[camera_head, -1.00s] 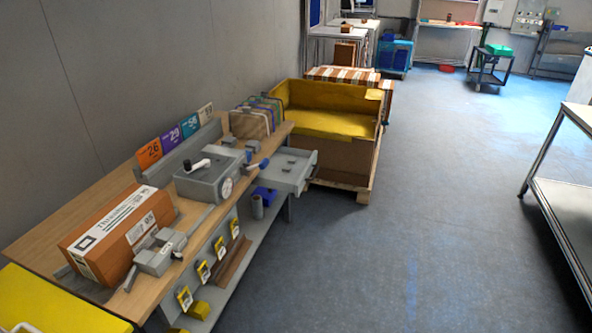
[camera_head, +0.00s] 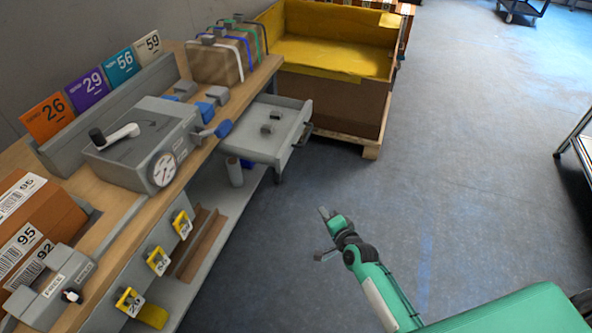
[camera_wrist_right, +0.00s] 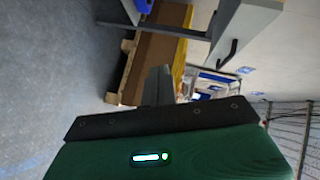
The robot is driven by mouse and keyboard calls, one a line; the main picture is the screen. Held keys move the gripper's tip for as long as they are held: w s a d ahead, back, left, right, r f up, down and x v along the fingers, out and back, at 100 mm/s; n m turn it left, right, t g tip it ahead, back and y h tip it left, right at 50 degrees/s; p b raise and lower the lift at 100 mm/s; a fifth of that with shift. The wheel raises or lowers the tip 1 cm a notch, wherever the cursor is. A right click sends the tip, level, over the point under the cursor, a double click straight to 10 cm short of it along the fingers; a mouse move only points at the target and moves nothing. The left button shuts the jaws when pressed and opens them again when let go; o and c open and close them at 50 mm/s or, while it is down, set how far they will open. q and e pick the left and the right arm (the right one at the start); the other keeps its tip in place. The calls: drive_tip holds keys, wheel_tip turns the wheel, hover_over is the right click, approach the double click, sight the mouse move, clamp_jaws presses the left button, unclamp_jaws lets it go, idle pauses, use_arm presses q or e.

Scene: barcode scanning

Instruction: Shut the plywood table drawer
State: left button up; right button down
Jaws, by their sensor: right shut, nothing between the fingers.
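The plywood table (camera_head: 105,195) runs along the wall at the left in the head view. Its grey drawer (camera_head: 256,143) is pulled out at the far end of the table, toward the aisle. Small grey items lie in it. The drawer's handle (camera_head: 303,133) is on its right-hand front. In the right wrist view, the drawer (camera_wrist_right: 247,22) and its dark handle (camera_wrist_right: 229,54) show at the upper right. My right gripper (camera_head: 322,233) is shut and empty, over the floor, nearer than the drawer and apart from it. My left gripper is out of view.
A grey box with a crank and dial (camera_head: 145,145), a cardboard box (camera_head: 30,225) and strapped parcels (camera_head: 225,58) stand on the table. A yellow-lined crate (camera_head: 330,95) on a pallet stands just beyond the drawer.

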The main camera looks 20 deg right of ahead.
drive_tip(key=w+r+m+t+b, duration=0.2)
drive_tip(key=w+r+m+t, duration=0.1)
drive_tip(key=r, duration=0.8)
approach(290, 148)
drive_tip(key=w+d, duration=0.3)
drive_tip(key=w+a, duration=0.2)
drive_tip(key=a, duration=0.1)
drive_tip(key=shift+w+f+y, duration=0.1)
drive_tip(key=shift+w+y, duration=0.05)
drive_tip(key=shift+y, duration=0.25)
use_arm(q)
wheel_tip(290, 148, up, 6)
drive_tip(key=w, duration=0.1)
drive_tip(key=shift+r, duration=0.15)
use_arm(e)
drive_tip(key=shift+w+a, duration=0.2)
drive_tip(key=shift+a, duration=0.15)
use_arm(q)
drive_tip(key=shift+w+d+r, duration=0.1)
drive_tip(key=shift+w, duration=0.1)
